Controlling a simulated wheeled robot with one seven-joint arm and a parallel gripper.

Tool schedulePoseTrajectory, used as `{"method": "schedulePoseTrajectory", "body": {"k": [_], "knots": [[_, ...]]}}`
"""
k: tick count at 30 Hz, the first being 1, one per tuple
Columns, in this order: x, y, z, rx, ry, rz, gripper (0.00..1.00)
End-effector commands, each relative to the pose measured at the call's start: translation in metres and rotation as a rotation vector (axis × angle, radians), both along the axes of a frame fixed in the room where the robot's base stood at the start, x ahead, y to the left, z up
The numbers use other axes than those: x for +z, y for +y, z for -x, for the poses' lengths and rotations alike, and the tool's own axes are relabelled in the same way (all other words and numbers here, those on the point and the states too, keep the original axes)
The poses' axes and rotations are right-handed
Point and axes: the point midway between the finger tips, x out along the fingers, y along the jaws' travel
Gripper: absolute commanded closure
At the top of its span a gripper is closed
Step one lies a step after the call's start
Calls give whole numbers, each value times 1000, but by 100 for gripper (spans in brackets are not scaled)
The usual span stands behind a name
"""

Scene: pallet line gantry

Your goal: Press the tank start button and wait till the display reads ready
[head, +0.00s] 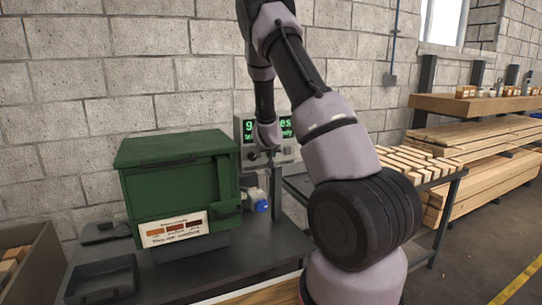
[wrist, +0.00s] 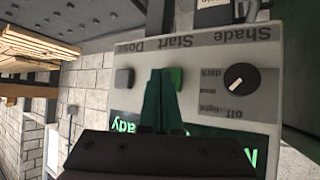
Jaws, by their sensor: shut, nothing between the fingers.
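The pale control panel (head: 288,151) stands behind the green tank (head: 178,180), partly hidden by my arm. In the wrist view the panel (wrist: 205,58) appears upside down, with the labels Shade, Start and Dose. The green start button (wrist: 176,77) sits under the Start label, partly covered by my gripper (wrist: 163,73). My gripper is shut and empty, its tips at or just in front of the button; contact cannot be told. The display (head: 286,127) shows green text, partly hidden, with a lower line ending in "eady"; the wrist view shows "ady" on the display (wrist: 124,124).
A black button (wrist: 124,78) and the shade knob (wrist: 238,77) flank the start button. A dark tray (head: 101,279) lies on the grey bench (head: 190,272) in front of the tank. Wooden boards (head: 478,137) are stacked on racks at right.

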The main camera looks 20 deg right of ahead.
Motion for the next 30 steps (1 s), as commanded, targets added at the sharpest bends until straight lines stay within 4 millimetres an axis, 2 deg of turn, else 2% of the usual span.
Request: {"method": "schedulePoseTrajectory", "body": {"k": [20,30], "knots": [[0,0,-5,0,-1,0,100],[0,0,9,0,1,0,100]]}}
